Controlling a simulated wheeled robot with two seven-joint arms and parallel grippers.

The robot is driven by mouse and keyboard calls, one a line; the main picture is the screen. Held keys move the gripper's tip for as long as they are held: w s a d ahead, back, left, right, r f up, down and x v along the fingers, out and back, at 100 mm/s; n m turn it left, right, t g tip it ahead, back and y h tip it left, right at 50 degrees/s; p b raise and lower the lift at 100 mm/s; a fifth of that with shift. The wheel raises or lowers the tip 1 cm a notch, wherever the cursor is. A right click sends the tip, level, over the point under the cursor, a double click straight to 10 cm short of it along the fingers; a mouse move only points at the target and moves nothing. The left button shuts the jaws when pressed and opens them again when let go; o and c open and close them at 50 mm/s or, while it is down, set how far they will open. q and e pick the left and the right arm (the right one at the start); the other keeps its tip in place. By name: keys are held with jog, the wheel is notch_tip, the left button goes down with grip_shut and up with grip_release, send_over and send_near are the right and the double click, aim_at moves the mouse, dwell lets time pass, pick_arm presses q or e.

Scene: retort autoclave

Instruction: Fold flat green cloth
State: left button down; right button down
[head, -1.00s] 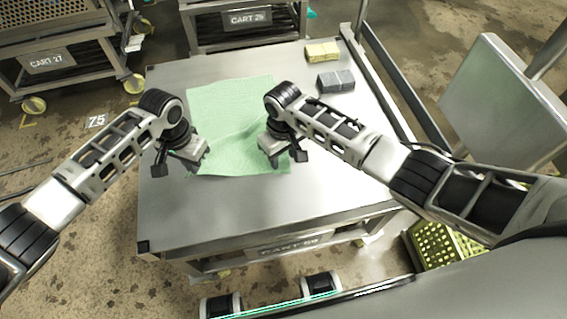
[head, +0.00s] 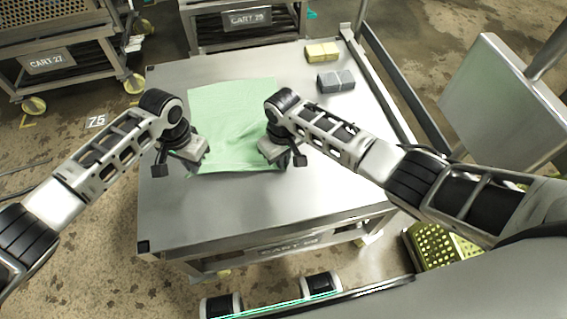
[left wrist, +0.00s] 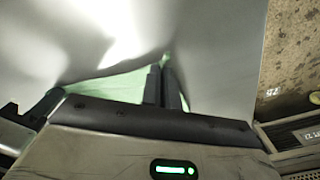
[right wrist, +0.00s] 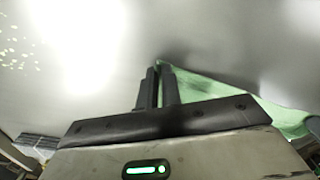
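The green cloth (head: 235,110) lies on the metal cart top, mostly spread out with soft wrinkles towards its near side. My left gripper (head: 197,160) is at its near left corner, and my right gripper (head: 268,152) is at its near right part. In the left wrist view the fingers (left wrist: 165,84) are close together, with cloth (left wrist: 120,88) rising to a peak at their tips. In the right wrist view the fingers (right wrist: 158,84) are also close together, with cloth (right wrist: 210,88) drawn up to the tips. The grippers hide the gripped edges in the head view.
A rail (head: 395,85) runs beyond the right edge, near a panel (head: 500,100).

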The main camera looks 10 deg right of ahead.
jog(key=shift+s+d, duration=0.1)
jog(key=shift+d, duration=0.05)
pick_arm(q)
jog(key=shift+a, duration=0.1)
pick_arm(e)
jog(key=shift+r, duration=2.45)
